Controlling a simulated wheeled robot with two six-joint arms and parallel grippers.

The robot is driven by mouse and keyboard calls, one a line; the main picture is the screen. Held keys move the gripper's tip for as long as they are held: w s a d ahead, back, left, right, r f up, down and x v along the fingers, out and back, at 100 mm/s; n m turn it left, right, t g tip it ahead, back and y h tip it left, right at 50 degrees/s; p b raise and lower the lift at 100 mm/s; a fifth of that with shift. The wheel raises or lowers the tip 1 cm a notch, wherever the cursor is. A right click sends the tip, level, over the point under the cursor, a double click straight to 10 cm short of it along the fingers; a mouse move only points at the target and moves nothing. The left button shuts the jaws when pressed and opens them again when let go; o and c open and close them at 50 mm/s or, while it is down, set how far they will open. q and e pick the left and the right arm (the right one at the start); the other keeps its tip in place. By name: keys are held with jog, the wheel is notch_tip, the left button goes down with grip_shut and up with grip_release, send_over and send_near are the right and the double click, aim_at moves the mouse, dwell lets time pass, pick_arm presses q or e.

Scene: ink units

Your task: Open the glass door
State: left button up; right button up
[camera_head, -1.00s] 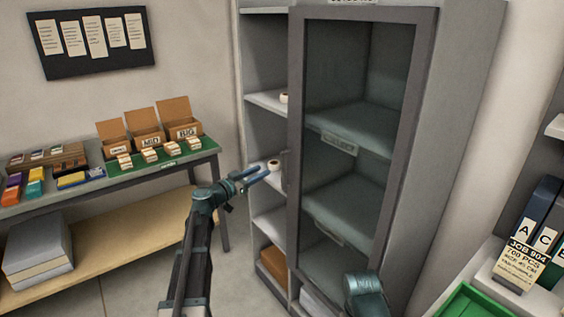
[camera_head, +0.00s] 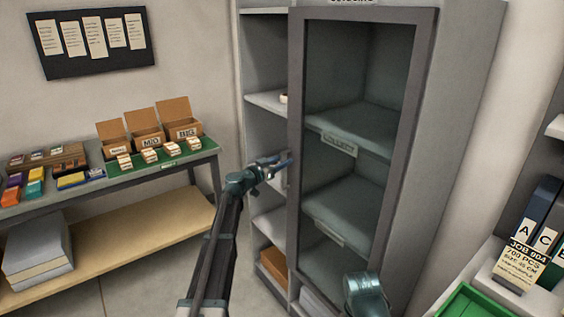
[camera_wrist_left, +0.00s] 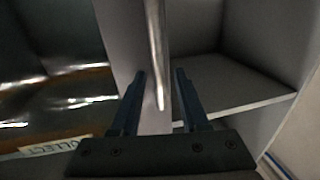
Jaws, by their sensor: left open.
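The glass door (camera_head: 425,80) has a dark grey frame and covers the right part of the tall grey cabinet (camera_head: 455,150). Shelves show through its pane. My left gripper (camera_head: 280,162) is at the door's left frame edge, at mid height. In the left wrist view the slim metal handle (camera_wrist_left: 154,45) stands upright on the pale door frame. The open fingers (camera_wrist_left: 160,78) lie on either side of the handle's lower end, with a gap at each side. My right gripper is not in view; a teal part of that arm shows at the bottom.
Open cabinet shelves (camera_head: 268,100) lie left of the door. A bench (camera_head: 190,165) with card boxes and small stacks stands at the left. A green tray (camera_head: 478,302) and binders (camera_head: 540,215) are at the right. Floor shows between bench and cabinet.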

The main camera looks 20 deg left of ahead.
pick_arm(q)
grip_shut()
dwell(1.4)
